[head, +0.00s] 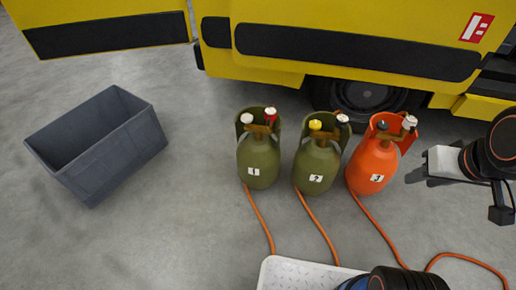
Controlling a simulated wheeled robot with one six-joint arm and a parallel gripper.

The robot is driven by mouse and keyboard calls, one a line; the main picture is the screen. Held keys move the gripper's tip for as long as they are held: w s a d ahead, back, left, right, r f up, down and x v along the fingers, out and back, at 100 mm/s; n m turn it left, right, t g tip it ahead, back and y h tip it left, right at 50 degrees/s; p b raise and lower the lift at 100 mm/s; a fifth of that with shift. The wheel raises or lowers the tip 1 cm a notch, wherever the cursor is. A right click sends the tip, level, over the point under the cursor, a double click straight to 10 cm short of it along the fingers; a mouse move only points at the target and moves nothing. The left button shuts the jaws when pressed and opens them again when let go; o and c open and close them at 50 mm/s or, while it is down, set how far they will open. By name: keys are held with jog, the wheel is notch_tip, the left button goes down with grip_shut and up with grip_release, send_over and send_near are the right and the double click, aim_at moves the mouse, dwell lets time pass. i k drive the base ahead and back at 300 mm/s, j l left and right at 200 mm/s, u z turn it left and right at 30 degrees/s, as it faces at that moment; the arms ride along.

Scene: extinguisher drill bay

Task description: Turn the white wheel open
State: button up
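Three gas cylinders stand on the floor, each with two knobs on top. Green cylinder 1 (258,155) has a white wheel (247,118) at its left and a red one (270,114) at its right. Green cylinder 2 (318,160) has a yellow wheel (315,125) and a whitish one (342,118). Orange cylinder 3 (371,160) has a dark wheel (382,126) and a whitish one (410,121). My gripper (414,174) is right of cylinder 3, apart from every wheel. Its fingers are too small to tell open or shut.
An empty grey crate (135,150) stands at the left. A yellow vehicle (260,72) with a black tyre (365,95) is close behind the cylinders. Orange hoses (318,227) run forward across the floor. The floor between crate and cylinders is clear.

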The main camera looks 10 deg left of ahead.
aim_at(247, 118)
jog(key=j+u, duration=0.25)
jog(key=u, duration=0.15)
jog(key=i+j+u, duration=0.1)
jog(key=j+u, duration=0.25)
jog(key=i+j+u, duration=0.1)
jog(key=u, duration=0.3)
